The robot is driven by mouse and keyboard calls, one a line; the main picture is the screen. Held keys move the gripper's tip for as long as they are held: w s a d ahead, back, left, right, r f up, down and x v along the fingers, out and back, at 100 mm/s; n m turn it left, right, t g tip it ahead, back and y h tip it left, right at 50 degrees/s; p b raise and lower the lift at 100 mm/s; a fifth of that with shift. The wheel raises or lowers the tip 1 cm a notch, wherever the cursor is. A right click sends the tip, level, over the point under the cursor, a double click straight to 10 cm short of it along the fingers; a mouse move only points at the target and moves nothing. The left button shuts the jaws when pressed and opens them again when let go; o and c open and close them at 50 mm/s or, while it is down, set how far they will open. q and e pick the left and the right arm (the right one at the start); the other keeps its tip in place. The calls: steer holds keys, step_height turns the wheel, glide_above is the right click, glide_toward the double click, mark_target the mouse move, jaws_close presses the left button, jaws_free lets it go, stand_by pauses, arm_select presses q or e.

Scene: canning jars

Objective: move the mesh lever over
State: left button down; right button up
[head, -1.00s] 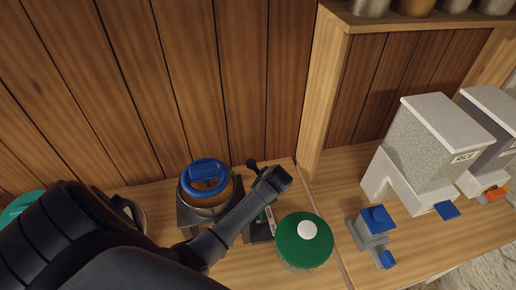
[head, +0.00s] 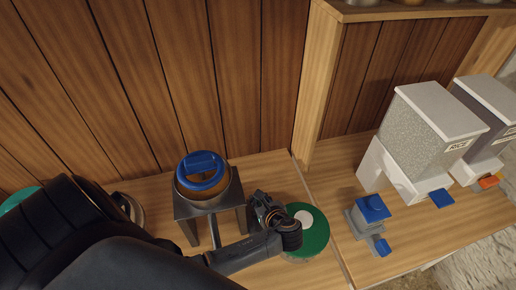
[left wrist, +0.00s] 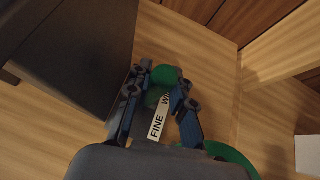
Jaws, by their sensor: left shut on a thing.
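My left gripper (left wrist: 160,88) is shut on a green knob (left wrist: 166,77), which I take to be the mesh lever's, in the left wrist view. A white label strip (left wrist: 157,119) reading "FINE" and part of another word lies just below the knob; the fingers cover some of it. In the head view my left gripper (head: 260,203) is low beside the metal stand and hides the lever and its base. My right gripper is in neither view.
A metal stand (head: 182,208) holds a round vessel with a blue ring top (head: 203,162) left of the gripper. A green lid (head: 318,237) is close on its right. A grey-and-blue device (head: 368,214) and a rice dispenser (head: 432,125) stand farther right.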

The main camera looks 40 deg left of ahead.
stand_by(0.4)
arm_select(q)
steer(key=c, duration=1.1)
jaws_free()
steer(key=shift+c, duration=0.2)
steer(key=shift+s+d, duration=0.1)
steer(key=shift+d, duration=0.05)
steer(key=v, duration=1.2)
